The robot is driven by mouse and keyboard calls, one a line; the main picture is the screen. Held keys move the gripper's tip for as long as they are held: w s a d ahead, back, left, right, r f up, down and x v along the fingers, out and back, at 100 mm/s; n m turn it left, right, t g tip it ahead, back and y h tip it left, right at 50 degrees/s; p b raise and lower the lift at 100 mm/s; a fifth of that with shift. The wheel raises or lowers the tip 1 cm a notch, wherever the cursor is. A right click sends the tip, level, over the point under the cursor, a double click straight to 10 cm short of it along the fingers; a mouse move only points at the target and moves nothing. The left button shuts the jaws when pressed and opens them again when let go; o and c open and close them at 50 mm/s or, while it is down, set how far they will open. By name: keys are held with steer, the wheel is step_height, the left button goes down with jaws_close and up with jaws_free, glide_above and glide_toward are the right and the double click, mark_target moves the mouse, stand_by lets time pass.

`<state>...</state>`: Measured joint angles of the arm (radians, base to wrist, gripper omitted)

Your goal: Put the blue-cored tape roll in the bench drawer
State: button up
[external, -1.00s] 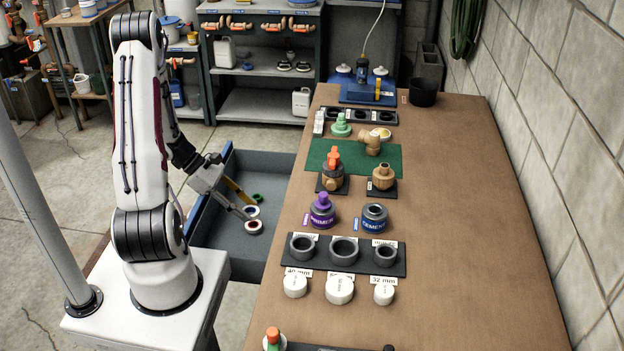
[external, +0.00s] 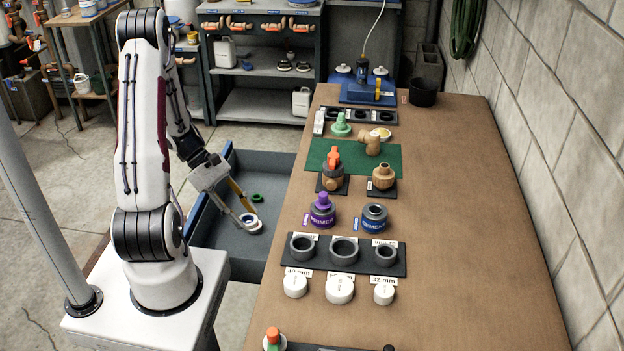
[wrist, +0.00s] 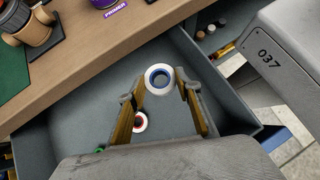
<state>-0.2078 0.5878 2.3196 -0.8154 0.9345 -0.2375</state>
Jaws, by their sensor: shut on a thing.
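The blue-cored tape roll, a white ring with a blue inner core, shows in the wrist view (wrist: 158,79) between my fingertips and in the external view (external: 247,218). My gripper (wrist: 160,85) is shut on it; in the external view my gripper (external: 243,201) points down into the open bench drawer (external: 277,175). The drawer's grey floor shows below the roll in the wrist view (wrist: 85,95). I cannot tell whether the roll touches the floor.
A red-cored tape roll (wrist: 140,122) lies on the drawer floor close by, partly covered in the external view. A green ring (external: 257,197) lies farther back in the drawer. The wooden bench top (external: 450,200) with fittings and cans borders the drawer on the right.

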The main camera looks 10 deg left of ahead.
steer(key=shift+f, duration=2.9)
steer(key=shift+f, duration=2.1)
steer(key=shift+f, duration=0.6)
steer(key=o, duration=0.7)
steer(key=shift+o, duration=0.2)
steer(key=shift+r, duration=0.2)
